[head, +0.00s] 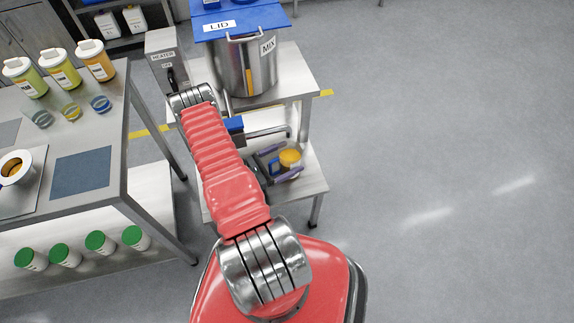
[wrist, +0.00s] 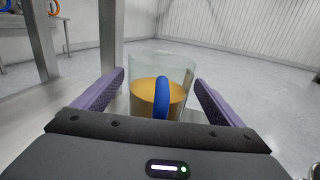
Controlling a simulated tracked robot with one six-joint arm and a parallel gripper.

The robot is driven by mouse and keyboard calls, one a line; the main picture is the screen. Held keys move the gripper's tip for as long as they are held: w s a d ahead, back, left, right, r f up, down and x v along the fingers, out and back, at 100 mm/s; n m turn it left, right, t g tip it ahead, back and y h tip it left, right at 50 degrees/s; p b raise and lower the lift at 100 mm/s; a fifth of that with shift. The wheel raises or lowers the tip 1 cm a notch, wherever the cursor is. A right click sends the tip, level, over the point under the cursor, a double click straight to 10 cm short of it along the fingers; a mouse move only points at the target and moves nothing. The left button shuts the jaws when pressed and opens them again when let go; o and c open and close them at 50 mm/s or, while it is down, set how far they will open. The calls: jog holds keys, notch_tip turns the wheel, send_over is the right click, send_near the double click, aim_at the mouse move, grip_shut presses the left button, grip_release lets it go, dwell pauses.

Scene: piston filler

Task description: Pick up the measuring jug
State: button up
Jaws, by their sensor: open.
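The measuring jug (wrist: 178,72) is clear, holds an orange-brown liquid, and has a blue handle (wrist: 162,98) facing my wrist camera. In the head view the jug (head: 290,158) stands upright on the low shelf of the steel stand, under the spout. My gripper (wrist: 160,82) is open, with its two purple fingers on either side of the handle in the wrist view. In the head view my gripper (head: 276,163) is at the jug's left side. The fingers' contact with the jug cannot be told.
A steel mixing pot (head: 246,68) with a blue lid (head: 238,22) stands on the upper shelf. A spout pipe (head: 268,132) and blue valve (head: 234,124) are above the jug. A workbench (head: 118,130) with jars is at left. Floor at right is clear.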

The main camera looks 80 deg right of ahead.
jog(key=shift+c, duration=0.2)
jog(key=c, duration=1.8)
jog(key=shift+o, duration=0.2)
jog(key=shift+r, duration=0.1)
jog(key=shift+r, duration=0.8)
jog(key=r+v, duration=0.2)
jog(key=v, duration=1.6)
jog(key=shift+w, duration=0.1)
